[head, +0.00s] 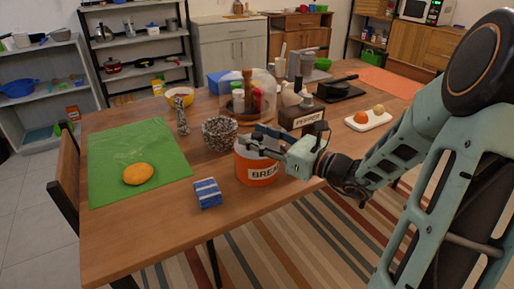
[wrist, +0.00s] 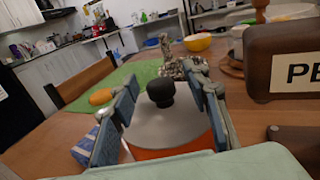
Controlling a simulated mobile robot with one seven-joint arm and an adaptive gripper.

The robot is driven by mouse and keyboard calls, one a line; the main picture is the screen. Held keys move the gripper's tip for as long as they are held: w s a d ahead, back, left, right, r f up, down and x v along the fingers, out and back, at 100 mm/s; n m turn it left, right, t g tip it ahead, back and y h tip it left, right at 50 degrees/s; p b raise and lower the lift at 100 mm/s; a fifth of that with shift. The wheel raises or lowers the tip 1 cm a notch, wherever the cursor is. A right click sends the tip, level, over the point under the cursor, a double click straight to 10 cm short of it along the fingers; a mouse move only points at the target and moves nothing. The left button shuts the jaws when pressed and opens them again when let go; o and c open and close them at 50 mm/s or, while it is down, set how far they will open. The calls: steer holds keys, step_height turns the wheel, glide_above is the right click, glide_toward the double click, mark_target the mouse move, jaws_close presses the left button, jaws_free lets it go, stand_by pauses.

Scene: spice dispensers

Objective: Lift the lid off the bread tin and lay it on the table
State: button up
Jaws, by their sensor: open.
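The bread tin (head: 257,174) is orange with a white label and stands on the table near its front edge. Its grey lid (wrist: 168,128) sits on top, with a black knob (wrist: 160,93) in the middle. The orange wall shows just under the lid in the wrist view. My gripper (head: 264,140) is open at the top of the tin and hides most of the lid in the head view. In the wrist view the fingers of my gripper (wrist: 164,80) stand on either side of the knob, apart from it.
The table (head: 150,235) has clear room at the front left. A blue-and-white box (head: 207,193) lies left of the tin, and a speckled bowl (head: 220,134) stands behind it. A brown pepper box (head: 302,118) is close behind right. A green mat (head: 115,150) holds a yellow-orange item.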

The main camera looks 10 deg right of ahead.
jaws_close()
steer(key=shift+r, duration=0.1)
stand_by(0.3)
